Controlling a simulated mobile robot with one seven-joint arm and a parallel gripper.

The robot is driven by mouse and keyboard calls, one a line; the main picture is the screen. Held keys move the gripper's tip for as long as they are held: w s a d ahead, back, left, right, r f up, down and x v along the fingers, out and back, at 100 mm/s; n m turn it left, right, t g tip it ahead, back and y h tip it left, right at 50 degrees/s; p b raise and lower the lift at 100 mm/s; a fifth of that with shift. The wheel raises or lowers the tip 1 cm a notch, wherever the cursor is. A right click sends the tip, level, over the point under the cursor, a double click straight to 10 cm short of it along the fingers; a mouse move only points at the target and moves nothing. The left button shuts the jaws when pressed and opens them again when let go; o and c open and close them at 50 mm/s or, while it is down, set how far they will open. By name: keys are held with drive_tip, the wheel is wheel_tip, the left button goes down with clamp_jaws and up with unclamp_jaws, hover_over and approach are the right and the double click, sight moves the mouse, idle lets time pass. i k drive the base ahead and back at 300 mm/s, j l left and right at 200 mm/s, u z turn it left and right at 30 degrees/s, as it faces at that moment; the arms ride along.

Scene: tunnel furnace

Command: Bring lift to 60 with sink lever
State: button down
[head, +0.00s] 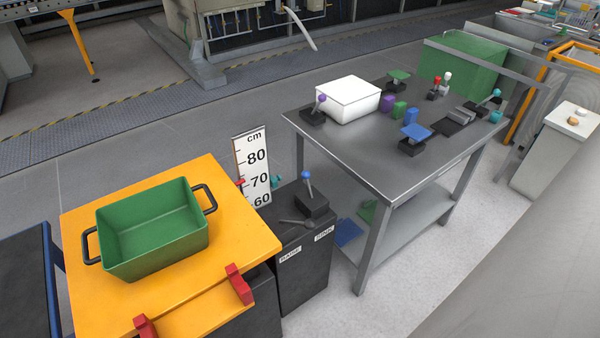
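The lift is a yellow platform (245,215) at the left. A white cm scale (252,165) behind it shows 80, 70 and 60. A small red pointer (240,182) at the scale's left edge is about level with the 70. A dark control box (305,262) right of the platform has a RAISE label (290,254) and a SINK label (324,233). A lever with a blue ball (306,175) stands upright on a black base on the box, behind the SINK label. A teal knob (276,182) shows beside the scale. My gripper is not in view.
A green bin (150,228) with black handles sits on the platform, with red blocks (239,285) at its front edge. A metal table (340,150) right of the box carries a white box (348,98), a blue-topped device (415,133) and several levers. Floor behind is clear.

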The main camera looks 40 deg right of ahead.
sight(306, 174)
drive_tip(key=l+z, duration=0.15)
drive_tip(key=l, duration=0.25)
drive_tip(key=i+l+z, duration=0.2)
drive_tip(key=l, duration=0.2)
drive_tip(key=i+l+z, duration=0.25)
drive_tip(key=i+l, duration=0.05)
drive_tip(key=l, duration=0.1)
